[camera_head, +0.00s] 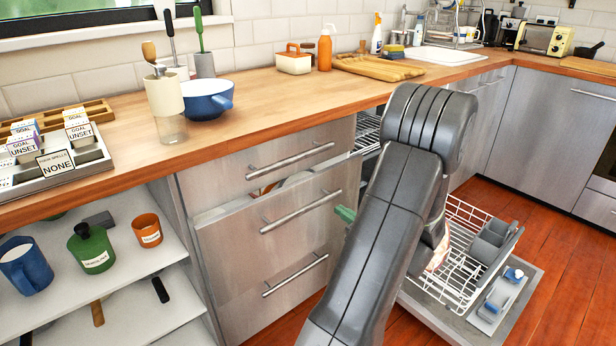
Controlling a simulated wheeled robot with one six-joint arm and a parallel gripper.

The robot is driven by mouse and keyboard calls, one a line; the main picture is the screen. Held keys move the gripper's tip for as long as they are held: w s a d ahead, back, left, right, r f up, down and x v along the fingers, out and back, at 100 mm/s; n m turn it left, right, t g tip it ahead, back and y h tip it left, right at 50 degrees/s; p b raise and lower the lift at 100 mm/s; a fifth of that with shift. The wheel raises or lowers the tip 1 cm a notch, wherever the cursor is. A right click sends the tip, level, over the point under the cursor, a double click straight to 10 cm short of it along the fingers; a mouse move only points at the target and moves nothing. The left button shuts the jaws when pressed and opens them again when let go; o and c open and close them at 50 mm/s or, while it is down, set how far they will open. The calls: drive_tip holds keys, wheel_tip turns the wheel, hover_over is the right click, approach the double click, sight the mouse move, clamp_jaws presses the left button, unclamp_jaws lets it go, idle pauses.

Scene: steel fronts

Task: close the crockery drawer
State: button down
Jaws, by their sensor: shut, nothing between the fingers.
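The drawer unit has three steel-fronted drawers with bar handles. The middle drawer (235,240) is partly open: its front stands out from the unit, and a narrow gap along its top shows a little of its contents. No label tells which drawer holds crockery. The top drawer (225,165) and the bottom drawer (235,300) look shut. My dark grey arm rises in front of the right part of the unit and bends down again beyond it. My gripper is hidden behind the arm. A small green thing (345,213) shows between the middle drawer's right end and my arm; I cannot tell what it is.
An open dishwasher with a white rack (462,275) juts out low to the right of my arm. Open shelves at left hold a blue mug (25,266), a green canister (92,248) and an orange cup (147,230). Red wooden floor is clear at right.

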sight(304, 185)
drive_tip(key=b+x, duration=0.3)
drive_tip(key=x, duration=1)
drive_tip(key=shift+w, duration=0.15)
drive_tip(key=shift+w+a, duration=0.2)
drive_tip(key=shift+w, duration=0.05)
drive_tip(key=x, duration=0.4)
drive_tip(key=shift+w, duration=0.15)
drive_tip(key=shift+s+d, duration=0.2)
drive_tip(key=shift+s, duration=0.15)
drive_tip(key=p+v, duration=0.2)
drive_tip(key=v, duration=1.1)
